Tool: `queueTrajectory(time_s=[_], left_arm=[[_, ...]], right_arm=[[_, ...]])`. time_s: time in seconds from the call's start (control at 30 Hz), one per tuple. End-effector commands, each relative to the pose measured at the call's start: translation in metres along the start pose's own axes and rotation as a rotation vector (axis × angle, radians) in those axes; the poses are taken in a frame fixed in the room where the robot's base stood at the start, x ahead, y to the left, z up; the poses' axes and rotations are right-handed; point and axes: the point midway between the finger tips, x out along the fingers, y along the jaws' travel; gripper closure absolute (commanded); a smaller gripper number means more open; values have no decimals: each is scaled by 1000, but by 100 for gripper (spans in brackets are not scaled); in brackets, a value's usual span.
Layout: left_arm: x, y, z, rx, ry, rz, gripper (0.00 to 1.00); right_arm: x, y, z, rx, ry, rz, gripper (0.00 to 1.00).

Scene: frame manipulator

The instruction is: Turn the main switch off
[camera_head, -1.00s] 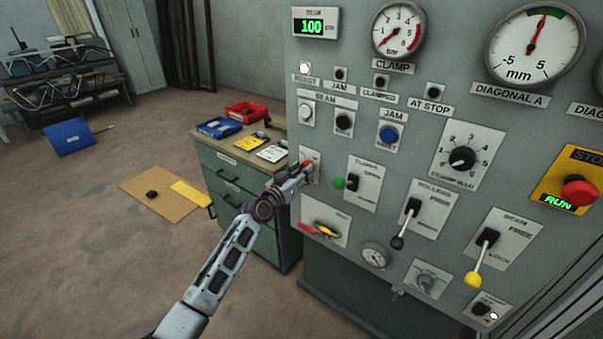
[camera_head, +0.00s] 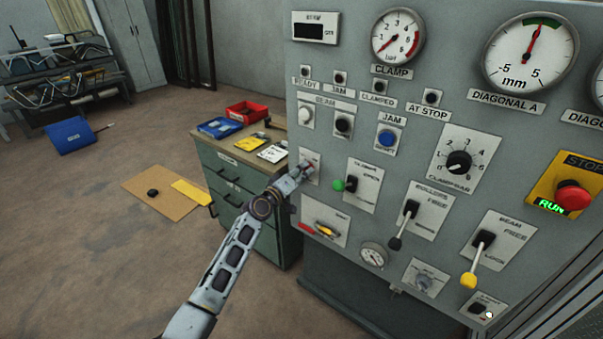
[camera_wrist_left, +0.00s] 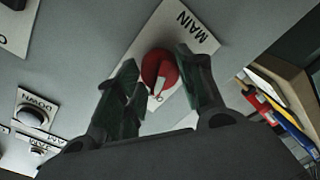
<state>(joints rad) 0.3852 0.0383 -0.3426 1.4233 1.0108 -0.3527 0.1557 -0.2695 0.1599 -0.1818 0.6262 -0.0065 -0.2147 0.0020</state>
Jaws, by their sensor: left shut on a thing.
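The main switch is a red rotary knob (camera_wrist_left: 158,72) on a white plate marked MAIN (camera_wrist_left: 196,31) in the left wrist view. A pale mark shows on the knob. In the head view the switch plate (camera_head: 313,161) is on the left edge of the grey panel, with the knob mostly hidden by my gripper. My left gripper (camera_head: 301,172) is at the switch, and its two dark fingers (camera_wrist_left: 159,82) are on either side of the knob, shut on it. My right gripper is not in view.
Right of the switch are a lever with a green ball (camera_head: 339,184), a black-tipped lever (camera_head: 395,243) and a yellow-tipped lever (camera_head: 468,280). The red stop button (camera_head: 573,195) has a lit green RUN sign. A green cabinet (camera_head: 233,190) stands left of the panel.

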Motion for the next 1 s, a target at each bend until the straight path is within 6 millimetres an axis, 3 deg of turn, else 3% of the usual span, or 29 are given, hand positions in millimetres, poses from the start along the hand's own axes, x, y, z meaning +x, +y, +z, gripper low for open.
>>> queueTrajectory(time_s=[0.2, 0.53, 0.77, 0.8, 0.97, 1.0], left_arm=[[0, 0, 0, -111, -4, -1, 86], [0, -1, 0, -159, -6, -1, 86], [0, -1, 0, -159, -6, -1, 86], [0, -1, 0, -158, -6, -1, 60], [0, -1, 0, -157, -6, -1, 40], [0, -1, 0, -157, -6, -1, 40]], right_arm=[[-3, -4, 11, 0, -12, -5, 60], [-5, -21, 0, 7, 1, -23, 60], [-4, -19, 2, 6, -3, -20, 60], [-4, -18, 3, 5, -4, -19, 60], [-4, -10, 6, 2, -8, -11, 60], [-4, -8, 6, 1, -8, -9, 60]])
